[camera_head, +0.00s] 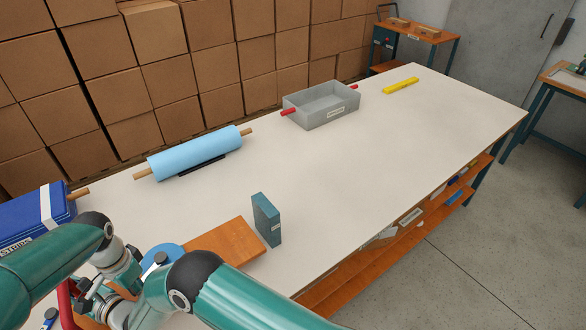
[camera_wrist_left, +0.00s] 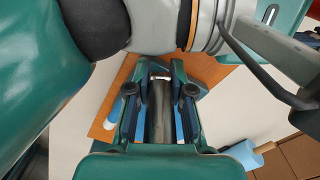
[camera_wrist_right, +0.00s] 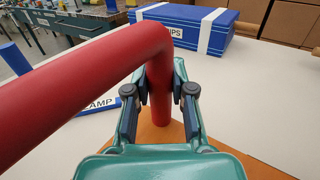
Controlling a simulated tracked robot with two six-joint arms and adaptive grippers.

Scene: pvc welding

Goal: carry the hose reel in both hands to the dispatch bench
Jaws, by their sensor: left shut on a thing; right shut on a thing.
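A thick red tube (camera_wrist_right: 90,85), bent like a handle, crosses the right wrist view, and part of it shows at the head view's lower left (camera_head: 65,301). My right gripper (camera_wrist_right: 160,100) is shut on its upright part. My left gripper (camera_wrist_left: 162,90) is shut on a dark grey bar (camera_wrist_left: 160,122). A blue disc (camera_head: 165,252) shows between my arms in the head view. The red tube and blue disc look like parts of the hose reel, but my arms hide most of it. An orange-brown board (camera_head: 228,246) lies below on the white-topped table (camera_head: 345,165).
A blue box (camera_head: 38,217), light-blue roll (camera_head: 197,152), grey tray (camera_head: 322,104), yellow bar (camera_head: 401,86) and upright teal box (camera_head: 266,220) stand on the table. Another bench (camera_head: 570,84) is at the right edge, an orange-topped cart (camera_head: 428,38) at the back. Stacked cartons (camera_head: 205,75) line the back.

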